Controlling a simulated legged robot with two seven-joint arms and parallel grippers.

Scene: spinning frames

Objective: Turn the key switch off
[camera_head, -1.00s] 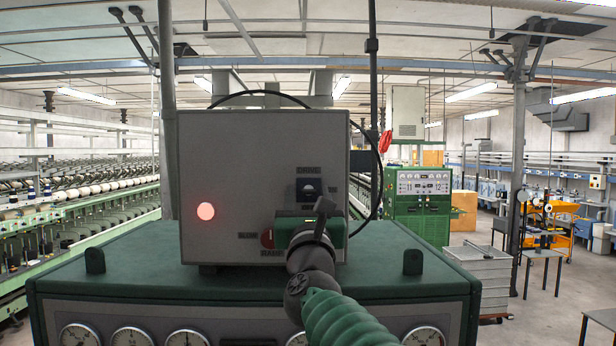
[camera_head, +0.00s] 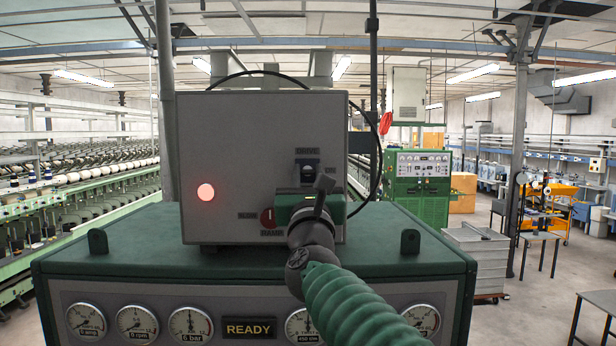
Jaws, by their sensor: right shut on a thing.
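A grey control box (camera_head: 240,150) stands on the green cabinet top. My right gripper (camera_head: 312,196) is at the box front, just below and over the lower part of that switch. It is shut on the switch, though its own body hides the contact and the key's angle. My left gripper is not in view.
The green cabinet (camera_head: 150,240) has several gauges and a panel reading READY (camera_head: 249,328) on its front. A black cable (camera_head: 380,165) loops behind the box.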

